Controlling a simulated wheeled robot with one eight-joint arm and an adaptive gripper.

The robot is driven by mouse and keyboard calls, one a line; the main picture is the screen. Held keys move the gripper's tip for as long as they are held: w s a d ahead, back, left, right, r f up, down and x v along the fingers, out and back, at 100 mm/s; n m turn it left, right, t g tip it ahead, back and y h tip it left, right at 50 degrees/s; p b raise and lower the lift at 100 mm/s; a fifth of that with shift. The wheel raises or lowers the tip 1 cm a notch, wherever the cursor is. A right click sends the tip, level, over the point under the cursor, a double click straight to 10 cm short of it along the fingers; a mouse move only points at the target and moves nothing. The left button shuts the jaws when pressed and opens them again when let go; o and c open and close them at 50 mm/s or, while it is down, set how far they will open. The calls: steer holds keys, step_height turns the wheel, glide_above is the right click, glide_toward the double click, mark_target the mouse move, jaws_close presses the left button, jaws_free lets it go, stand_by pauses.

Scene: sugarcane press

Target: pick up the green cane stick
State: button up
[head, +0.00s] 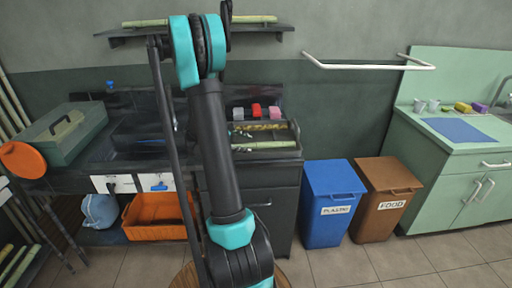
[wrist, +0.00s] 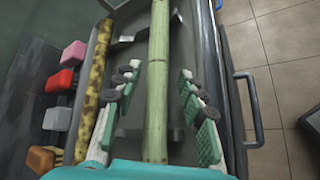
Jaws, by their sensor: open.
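The green cane stick (wrist: 157,95) runs lengthwise through the middle of the wrist view, lying in a dark metal tray. It also shows in the head view (head: 268,145), on the counter right of my arm. My gripper (wrist: 158,75) is open, with one teal-padded finger on each side of the stick. Gaps show between the stick and both fingers, so it is not gripped. How far the fingers are above the tray floor I cannot tell.
A spotted yellow-brown cane (wrist: 97,70) lies parallel, close to the left finger. Pink, red and orange blocks (wrist: 65,80) sit further left. A cabinet handle (wrist: 252,108) juts out at right. Blue (head: 332,205) and brown (head: 385,200) bins stand beside the cabinet.

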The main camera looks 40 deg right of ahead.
mark_target(253, 145)
steer(key=x, duration=0.5)
steer(key=shift+w, duration=0.15)
jaws_close()
